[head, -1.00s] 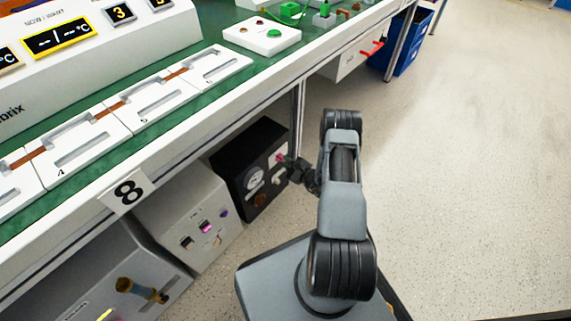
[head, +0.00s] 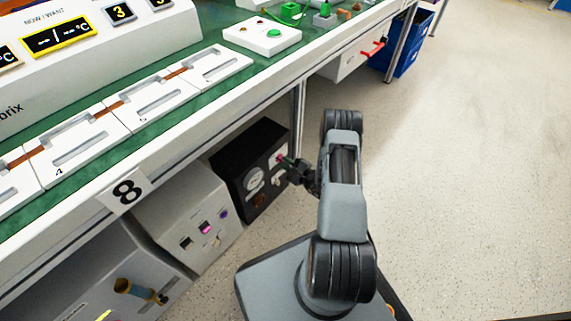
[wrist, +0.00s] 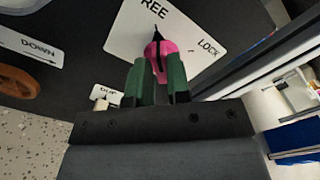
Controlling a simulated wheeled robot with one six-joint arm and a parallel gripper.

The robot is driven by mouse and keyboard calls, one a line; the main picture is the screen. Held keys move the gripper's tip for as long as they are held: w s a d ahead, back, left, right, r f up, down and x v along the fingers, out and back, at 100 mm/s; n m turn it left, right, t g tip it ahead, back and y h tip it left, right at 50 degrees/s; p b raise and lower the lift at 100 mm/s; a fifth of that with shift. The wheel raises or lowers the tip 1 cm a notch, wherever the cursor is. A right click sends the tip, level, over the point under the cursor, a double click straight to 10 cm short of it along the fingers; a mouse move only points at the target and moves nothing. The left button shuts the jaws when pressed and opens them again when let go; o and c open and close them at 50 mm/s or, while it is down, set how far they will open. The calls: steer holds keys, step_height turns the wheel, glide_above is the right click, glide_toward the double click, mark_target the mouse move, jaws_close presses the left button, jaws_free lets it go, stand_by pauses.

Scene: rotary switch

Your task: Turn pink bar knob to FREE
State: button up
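The pink bar knob (wrist: 161,48) sits on a white plate (wrist: 125,30) in the wrist view. The plate reads "REE", its start cut off by the frame edge, and "LOCK" to the right. The knob's dark pointer points up, toward the "REE" lettering and away from LOCK. My gripper (wrist: 160,66) has its two green fingers on either side of the knob's near part. A narrow gap with pink shows between them; whether they press on the knob is unclear. In the head view the knob (head: 281,158) is a small pink spot on the black box beside my gripper (head: 291,165).
The black box (head: 238,158) has a dial and an orange-brown knob, and stands under the bench (head: 190,130). A grey box (head: 170,210) stands to its left. A table leg (head: 299,110) is close behind my gripper. Open floor (head: 470,180) lies to the right.

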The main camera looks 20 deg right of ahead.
steer(key=shift+o, duration=1.4)
steer(key=shift+a, duration=0.15)
steer(key=shift+o, duration=0.7)
steer(key=shift+d, duration=0.2)
steer(key=shift+s, duration=0.1)
steer(key=p+v, duration=0.3)
steer(key=v, duration=1)
steer(key=shift+s+p, duration=0.35)
